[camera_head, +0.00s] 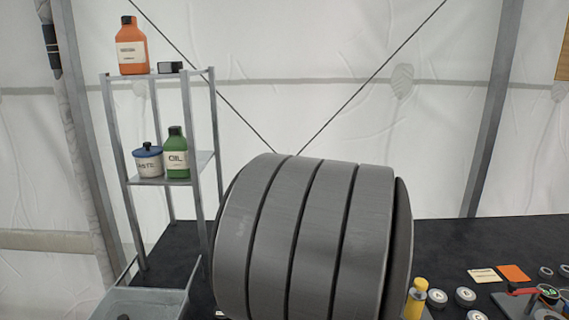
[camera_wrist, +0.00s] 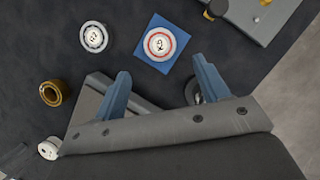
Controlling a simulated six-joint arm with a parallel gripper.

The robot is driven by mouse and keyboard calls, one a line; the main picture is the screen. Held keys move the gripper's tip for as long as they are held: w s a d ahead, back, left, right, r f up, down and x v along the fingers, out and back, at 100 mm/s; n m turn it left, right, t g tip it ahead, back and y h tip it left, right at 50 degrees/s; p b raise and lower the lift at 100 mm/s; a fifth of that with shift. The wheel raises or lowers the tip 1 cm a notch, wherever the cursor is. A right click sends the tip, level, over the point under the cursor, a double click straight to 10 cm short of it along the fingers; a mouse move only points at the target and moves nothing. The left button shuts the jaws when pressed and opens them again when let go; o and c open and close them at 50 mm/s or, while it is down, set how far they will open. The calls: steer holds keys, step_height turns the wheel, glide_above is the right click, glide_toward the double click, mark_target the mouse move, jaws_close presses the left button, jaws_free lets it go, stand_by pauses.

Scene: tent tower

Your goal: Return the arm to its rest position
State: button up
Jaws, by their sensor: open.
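My gripper (camera_wrist: 158,88) shows in the wrist view with its two blue fingers spread apart and nothing between them. It is above the dark table. Beyond the fingertips, a white disc with a red ring (camera_wrist: 159,44) lies on a blue square (camera_wrist: 142,54). In the head view a large grey ribbed cylinder, which seems to be part of my arm, fills the middle and hides much of the table. My gripper does not show there.
A metal shelf (camera_head: 176,182) at left holds an orange bottle (camera_head: 131,48), a green oil bottle (camera_head: 176,155) and a blue-lidded jar (camera_head: 148,162). A grey tray (camera_head: 146,303) is at lower left. Several discs, an orange square (camera_head: 513,273) and a yellow-topped object (camera_head: 417,296) are at right.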

steer(key=x, duration=0.8)
steer(key=shift+f, duration=0.25)
step_height(320, 180, up, 5)
steer(key=shift+s+d+f, duration=0.1)
steer(key=shift+d, duration=0.05)
steer(key=s+d+r+m+g, duration=0.1)
steer(key=s+d+r+m, duration=0.15)
steer(key=s+d, duration=0.4)
steer(key=s+d+r+m+g+h, duration=0.1)
steer(key=s+d+r+m, duration=0.1)
steer(key=s+d+m, duration=0.4)
steer(key=s+d+r+m+g, duration=0.1)
steer(key=s+d+r, duration=0.2)
steer(key=s+d, duration=0.35)
steer(key=shift+n, duration=0.25)
steer(key=w+a+f, duration=0.3)
steer(key=shift+a+f, duration=0.1)
steer(key=shift+a, duration=0.05)
